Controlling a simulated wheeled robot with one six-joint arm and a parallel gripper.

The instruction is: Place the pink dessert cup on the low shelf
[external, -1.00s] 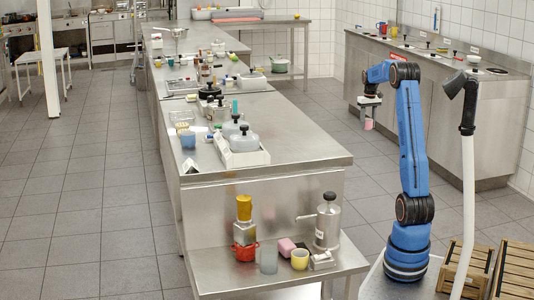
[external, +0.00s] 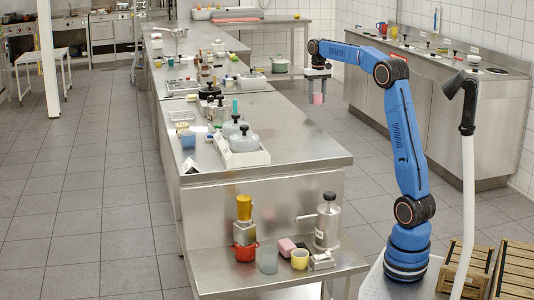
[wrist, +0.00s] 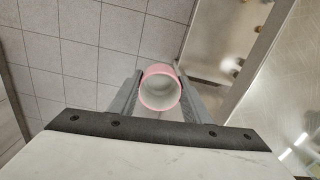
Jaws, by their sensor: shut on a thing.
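The pink dessert cup (external: 318,99) hangs below my gripper (external: 318,78) in the external view, over the floor between the steel island and the right wall counter. In the wrist view the cup (wrist: 160,90) shows its pink rim and pale inside, and the two grey fingers of my gripper (wrist: 160,97) are shut on its sides. The low shelf (external: 205,272) is the steel surface at the near end of the island, below the worktop. The cup is well apart from it.
The low shelf holds a red pot (external: 245,251), a yellow cup (external: 300,259), a glass (external: 267,259), a pink block (external: 286,246) and a steel pot (external: 327,226). Its front left part is bare. The island worktop (external: 300,148) stands above its back. Wooden crates (external: 463,262) stand at the right.

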